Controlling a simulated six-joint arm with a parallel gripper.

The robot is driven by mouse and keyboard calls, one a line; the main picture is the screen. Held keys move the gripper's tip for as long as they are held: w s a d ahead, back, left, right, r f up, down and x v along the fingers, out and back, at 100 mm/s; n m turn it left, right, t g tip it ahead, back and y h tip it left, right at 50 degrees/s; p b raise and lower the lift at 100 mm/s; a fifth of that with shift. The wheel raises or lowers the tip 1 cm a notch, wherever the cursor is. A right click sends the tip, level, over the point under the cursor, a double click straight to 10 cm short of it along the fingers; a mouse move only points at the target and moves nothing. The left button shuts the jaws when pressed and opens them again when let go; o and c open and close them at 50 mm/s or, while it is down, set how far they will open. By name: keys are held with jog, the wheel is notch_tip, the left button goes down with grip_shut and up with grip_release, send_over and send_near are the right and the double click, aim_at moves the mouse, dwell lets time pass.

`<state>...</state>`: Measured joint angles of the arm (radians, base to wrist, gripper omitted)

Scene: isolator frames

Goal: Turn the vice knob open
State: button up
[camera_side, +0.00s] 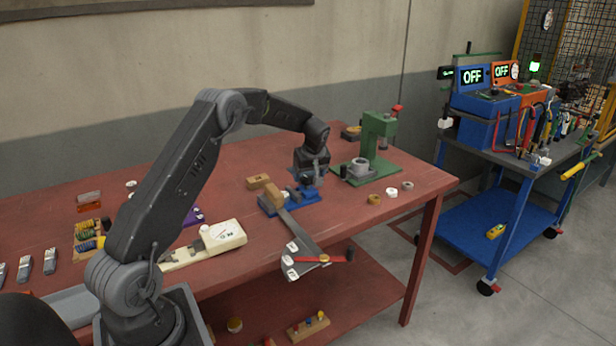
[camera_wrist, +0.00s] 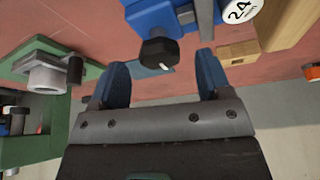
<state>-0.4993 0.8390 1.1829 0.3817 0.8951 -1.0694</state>
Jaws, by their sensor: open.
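The blue vice (camera_side: 296,205) sits on the red bench, right of its middle; part of it shows at the top of the wrist view (camera_wrist: 152,14). Its black knob (camera_wrist: 158,53) has a small white mark and faces my gripper. The knob lies between the two blue fingertips in the picture, with visible gaps on both sides. My gripper (camera_wrist: 162,66) is open and holds nothing. In the side view my gripper (camera_side: 310,180) hangs just above the vice's right end and hides the knob.
A green press (camera_side: 378,145) stands close behind and right of my gripper; its base also shows at left in the wrist view (camera_wrist: 88,72). Wooden blocks (camera_side: 258,181) lie by the vice. A grey plate with a red handle (camera_side: 318,259) extends past the bench's front edge. Several small rings lie to the right.

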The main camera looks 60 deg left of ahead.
jog(key=w+v, duration=0.1)
jog(key=v, duration=1.1)
jog(key=shift+s+r, duration=0.15)
jog(key=shift+s, duration=0.3)
jog(key=shift+d, duration=0.1)
jog(key=s+d+r+m+t+h, duration=0.1)
jog(key=s+d+r+m, duration=0.4)
jog(key=d, duration=0.4)
jog(key=s+d+r+m+t+h, duration=0.1)
jog(key=s+d+r+m+t, duration=0.1)
jog(key=s+d+r, duration=0.45)
jog(key=s+d+f+m+h, duration=0.1)
jog(key=s+d+f+m, duration=0.2)
jog(key=s+d, duration=0.3)
jog(key=s+d+f+m+t+h, duration=0.1)
jog(key=s+d+f+m, duration=0.2)
jog(key=s, duration=1)
jog(key=d+m, duration=0.2)
jog(key=d, duration=0.2)
jog(key=shift+d+m+t, duration=0.25)
jog(key=shift+m+t, duration=0.05)
